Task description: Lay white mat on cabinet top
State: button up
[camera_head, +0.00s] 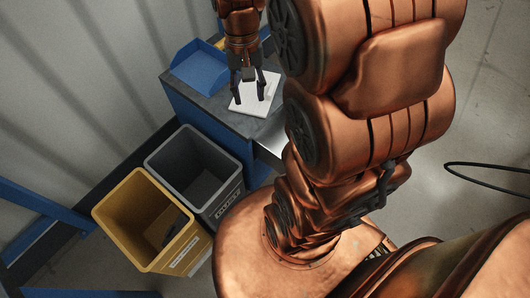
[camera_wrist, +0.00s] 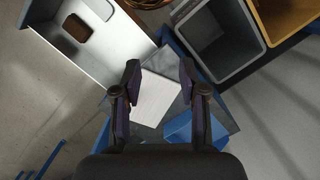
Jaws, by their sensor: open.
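The white mat (camera_head: 246,104) lies on the grey top of the blue cabinet (camera_head: 222,118), near its right edge, and looks flat. It also shows in the wrist view as a pale square (camera_wrist: 157,98). My gripper (camera_head: 249,98) is over the mat with its fingers pointing down. In the wrist view its two fingers (camera_wrist: 160,73) are apart, with the mat in view between and beyond them. Nothing is held. I cannot tell how far the fingertips are above the mat.
A blue tray (camera_head: 198,66) sits on the cabinet top beside the mat. An open drawer (camera_wrist: 98,52) with a brown piece (camera_wrist: 76,28) juts from the cabinet. A grey bin (camera_head: 160,158) and a yellow bin (camera_head: 125,208) stand in front. A black cable (camera_head: 490,166) lies at right.

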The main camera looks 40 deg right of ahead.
jog(key=s+a+n, duration=0.2)
jog(key=s+a, duration=0.2)
jog(key=s, duration=0.4)
jog(key=s+a+n, duration=0.3)
jog(key=s, duration=0.4)
jog(key=shift+s+a+r+g+h, duration=0.15)
jog(key=shift+s+a+g+h, duration=0.2)
jog(key=shift+s+g+h, duration=0.05)
notch_tip(320, 180, up, 15)
jog(key=w+t+p, duration=0.1)
jog(key=p, duration=1.3)
jog(key=shift+a+n, duration=0.15)
jog(key=shift+n, duration=0.15)
